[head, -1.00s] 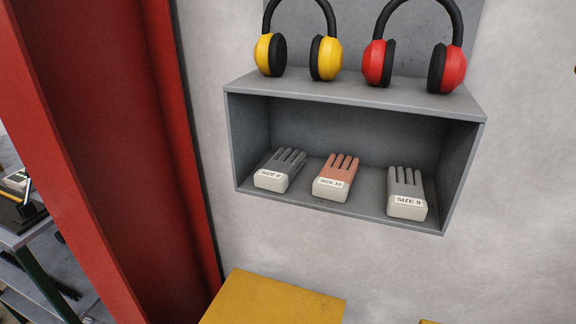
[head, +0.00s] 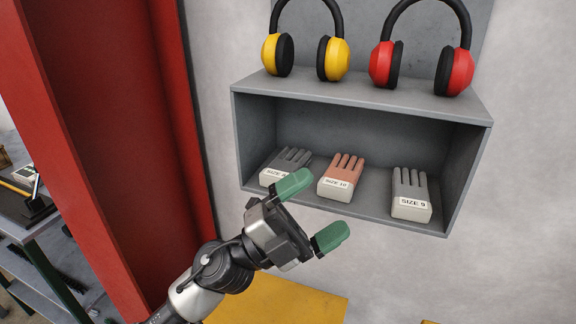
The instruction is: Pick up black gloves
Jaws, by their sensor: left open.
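Three glove packs stand in a grey wall cubby. The dark grey-black gloves (head: 288,160) are at the left end, with a white label partly hidden by my gripper. An orange pair (head: 342,178) marked size 10 is in the middle. A grey pair (head: 410,195) marked size 9 is on the right. My left gripper (head: 312,211) is open and empty, with green fingertips spread wide. It is in front of the cubby's lower edge; its upper fingertip overlaps the black gloves' lower right corner in the picture. I cannot tell whether it touches them. My right gripper is not in view.
The grey cubby (head: 355,100) has side walls and a top. Yellow earmuffs (head: 334,58) and red earmuffs (head: 460,70) stand on top. A red column (head: 95,130) rises at left. A yellow surface (head: 285,300) lies below. A cluttered workbench (head: 40,225) is at far left.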

